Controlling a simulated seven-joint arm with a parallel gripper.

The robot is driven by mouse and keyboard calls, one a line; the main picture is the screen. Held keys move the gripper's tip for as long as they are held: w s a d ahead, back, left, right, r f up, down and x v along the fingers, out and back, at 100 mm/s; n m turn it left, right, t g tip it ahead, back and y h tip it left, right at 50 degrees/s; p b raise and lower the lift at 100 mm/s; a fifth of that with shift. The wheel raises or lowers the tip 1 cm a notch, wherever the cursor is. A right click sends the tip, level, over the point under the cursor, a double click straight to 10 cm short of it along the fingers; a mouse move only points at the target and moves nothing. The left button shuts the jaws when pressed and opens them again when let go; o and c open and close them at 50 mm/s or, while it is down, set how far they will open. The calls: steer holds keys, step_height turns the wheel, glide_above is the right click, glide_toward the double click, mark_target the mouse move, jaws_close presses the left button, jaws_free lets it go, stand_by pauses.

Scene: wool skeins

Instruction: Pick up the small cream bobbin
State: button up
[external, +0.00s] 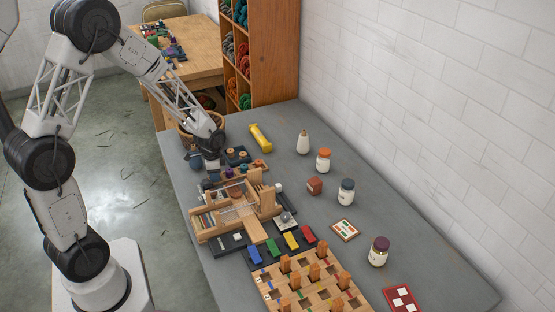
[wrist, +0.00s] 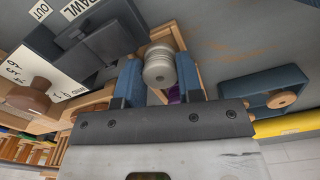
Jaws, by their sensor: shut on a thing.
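The small cream bobbin (wrist: 159,64) is a pale ridged spool, between the two blue fingers of my gripper (wrist: 159,80) in the wrist view. The gripper is shut on it, one finger on each side. In the external view my gripper (external: 212,170) is at the far left part of the grey table, just behind the wooden loom-like frame. The bobbin cannot be made out there. Whether it is clear of what lies beneath it cannot be told.
A wooden frame (external: 222,220) stands in front of my gripper. A dark tray with spools (external: 238,155) is close on its right, and a yellow cylinder (external: 260,137) lies beyond. Several jars stand along the wall side. A pegged wooden board (external: 290,290) is at the front.

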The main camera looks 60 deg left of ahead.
steer(key=shift+r, duration=0.1)
steer(key=shift+r, duration=0.7)
step_height(320, 180, up, 2)
steer(key=s+d, duration=0.2)
steer(key=s, duration=0.2)
steer(key=s+d+r, duration=0.1)
steer(key=s+d, duration=0.2)
steer(key=s, duration=0.2)
steer(key=s+d, duration=0.2)
steer(key=s, duration=0.3)
steer(key=shift+s+d+r, duration=0.15)
steer(key=shift+r, duration=0.05)
